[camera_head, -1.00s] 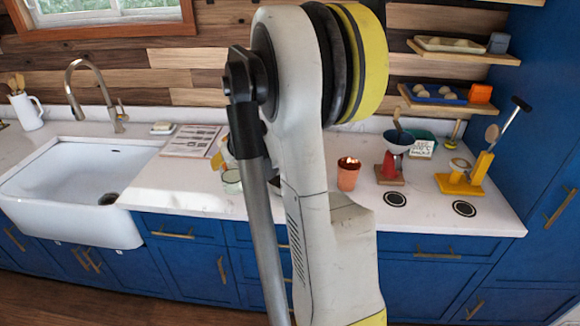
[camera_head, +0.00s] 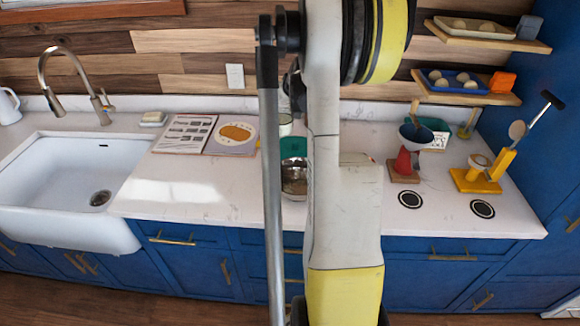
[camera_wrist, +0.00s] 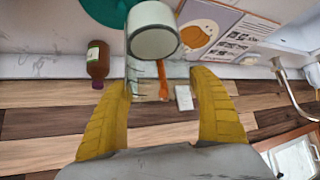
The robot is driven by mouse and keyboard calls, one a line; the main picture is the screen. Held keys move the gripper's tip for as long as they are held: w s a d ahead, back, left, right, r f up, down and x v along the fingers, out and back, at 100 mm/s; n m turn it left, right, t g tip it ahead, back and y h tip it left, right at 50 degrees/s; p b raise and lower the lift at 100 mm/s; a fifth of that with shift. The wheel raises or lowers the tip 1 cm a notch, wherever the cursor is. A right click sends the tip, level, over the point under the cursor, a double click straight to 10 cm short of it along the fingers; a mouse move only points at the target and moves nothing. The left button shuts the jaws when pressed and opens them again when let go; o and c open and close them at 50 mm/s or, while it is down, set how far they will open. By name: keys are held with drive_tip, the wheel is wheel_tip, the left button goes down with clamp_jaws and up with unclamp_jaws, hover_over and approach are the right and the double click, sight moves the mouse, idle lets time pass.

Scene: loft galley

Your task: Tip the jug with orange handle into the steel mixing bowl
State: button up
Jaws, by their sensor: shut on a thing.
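In the wrist view, my gripper (camera_wrist: 162,85) has its two yellow fingers on either side of the jug with orange handle (camera_wrist: 163,80). It is shut on the jug, whose body looks clear and is hard to make out. A white cylindrical vessel with a dark rim (camera_wrist: 152,32) shows just beyond, overlapping it in the picture. In the head view my arm hides most of the gripper and the jug. A shiny steel bowl (camera_head: 294,178) shows in part beside my arm on the counter; its right side is hidden. I cannot tell the jug's tilt.
A teal item (camera_head: 293,147) stands behind the bowl. An open booklet (camera_head: 210,135) lies left of it, near the sink (camera_head: 75,180). A red stand with a dark bowl (camera_head: 415,135) and a yellow stand (camera_head: 483,178) are right. A brown bottle (camera_wrist: 97,62) shows in the wrist view.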

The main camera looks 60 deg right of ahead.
sight(282, 136)
wheel_tip(282, 136, down, 13)
drive_tip(key=b, duration=0.9)
drive_tip(key=shift+f, duration=0.2)
drive_tip(key=shift+a, duration=0.1)
